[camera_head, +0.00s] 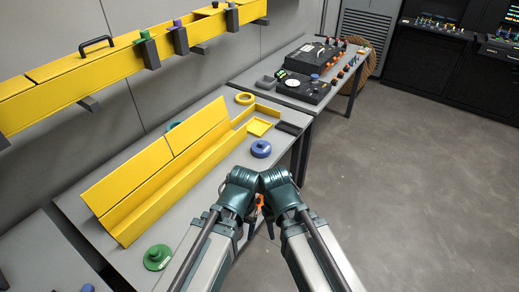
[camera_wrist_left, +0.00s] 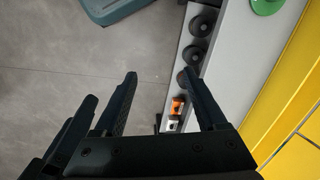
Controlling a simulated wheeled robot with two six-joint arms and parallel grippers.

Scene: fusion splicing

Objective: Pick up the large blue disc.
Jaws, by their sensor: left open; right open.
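The large blue disc (camera_head: 261,149) lies on the grey table, right of the long yellow trough, with a raised round hub on top. In the head view it is just beyond my folded arms, and neither gripper touches it. My right gripper (camera_head: 268,224) shows only as small dark parts between my arms, beside the table edge. My left gripper is hidden by my arm in the head view. In the left wrist view my left gripper (camera_wrist_left: 158,74) has its two dark fingers wide apart with nothing between the tips. The blue disc is not in that view.
A green disc (camera_head: 157,257) lies at the table's near end. A yellow ring (camera_head: 245,98), a yellow square tray (camera_head: 259,127) and a dark tray (camera_head: 289,128) lie beyond the blue disc. The yellow trough (camera_head: 165,180) fills the table's middle. Floor right of the table is clear.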

